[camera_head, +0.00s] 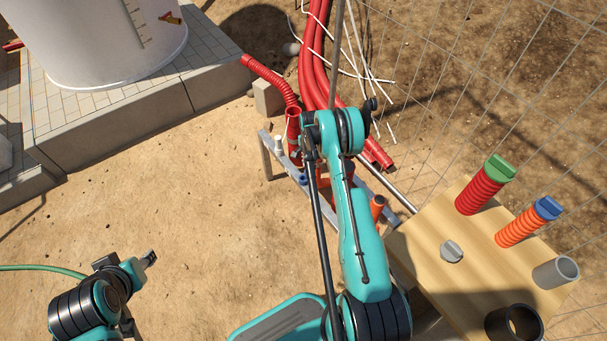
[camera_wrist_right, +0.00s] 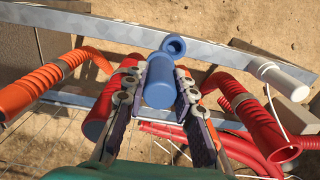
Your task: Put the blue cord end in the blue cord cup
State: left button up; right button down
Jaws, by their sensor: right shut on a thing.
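In the right wrist view my right gripper (camera_wrist_right: 161,74) is shut on a blue cylinder, the blue cord end (camera_wrist_right: 158,88), with one finger on each side. Just beyond it, a blue ring with a dark opening, the blue cord cup (camera_wrist_right: 173,45), sits at the grey metal rail. The cord end is close to the cup and appears outside its opening. A small blue piece, which looks like the cup, shows in the head view (camera_head: 303,180). My right arm hides the right gripper there. My left gripper (camera_head: 148,258) is at the lower left, away from the frame; its jaws are too small to judge.
The metal rail (camera_wrist_right: 105,22) carries a white cap (camera_wrist_right: 285,77). Orange and red corrugated pipes (camera_wrist_right: 35,92) flank the gripper. A wooden table (camera_head: 425,235) with green- and blue-capped pipes stands right, beside a wire fence. Sandy ground on the left is open.

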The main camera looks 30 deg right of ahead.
jog(key=f+b, duration=0.1)
jog(key=f, duration=0.1)
jog(key=w+f, duration=0.1)
jog(key=f, duration=0.1)
jog(key=w+a+f+b, duration=0.1)
jog(key=shift+w+a+f+b, duration=0.1)
jog(key=shift+w+f+b, duration=0.05)
jog(key=shift+f+b, duration=0.25)
jog(key=shift+r, duration=0.1)
jog(key=c, duration=1.2)
grip_release()
